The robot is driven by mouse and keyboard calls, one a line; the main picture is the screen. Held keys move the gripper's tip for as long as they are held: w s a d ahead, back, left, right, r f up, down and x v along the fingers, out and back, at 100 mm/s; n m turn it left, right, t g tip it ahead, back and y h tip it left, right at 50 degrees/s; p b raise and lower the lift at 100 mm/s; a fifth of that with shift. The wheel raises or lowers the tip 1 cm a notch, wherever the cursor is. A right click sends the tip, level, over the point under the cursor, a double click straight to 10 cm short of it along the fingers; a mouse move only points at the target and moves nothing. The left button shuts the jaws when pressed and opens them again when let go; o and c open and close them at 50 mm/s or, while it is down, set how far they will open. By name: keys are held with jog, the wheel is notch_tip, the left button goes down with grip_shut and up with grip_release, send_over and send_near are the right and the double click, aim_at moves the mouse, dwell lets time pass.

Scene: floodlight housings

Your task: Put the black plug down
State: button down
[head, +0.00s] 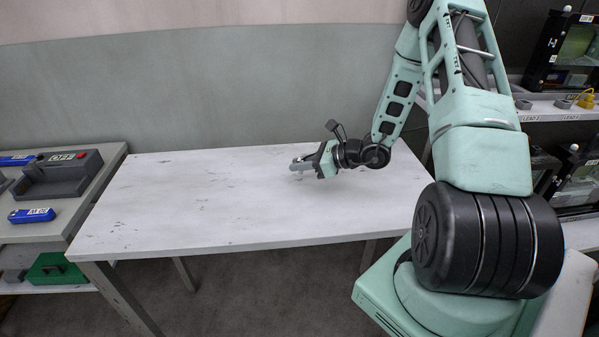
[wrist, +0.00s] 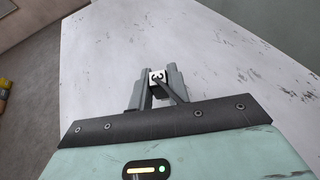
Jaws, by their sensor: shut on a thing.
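My gripper (head: 300,166) is over the far right part of the white table in the head view, its fingers pointing left. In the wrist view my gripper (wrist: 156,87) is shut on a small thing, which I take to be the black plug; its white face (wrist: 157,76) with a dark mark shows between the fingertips. Most of the plug is hidden by the fingers, and its colour is hard to tell. In the head view it is too small to make out. I cannot tell whether it touches the table.
The white table (head: 200,208) is bare around my gripper. A green case (head: 55,268) sits below. Right shelves hold dark housings (head: 565,50) and a yellow plug (head: 586,98).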

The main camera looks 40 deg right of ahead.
aim_at(301, 173)
jog(key=shift+f, duration=1.6)
jog(key=shift+f, duration=0.1)
jog(key=shift+f, duration=0.15)
jog(key=c, duration=1.3)
grip_release()
jog(key=shift+c, duration=0.2)
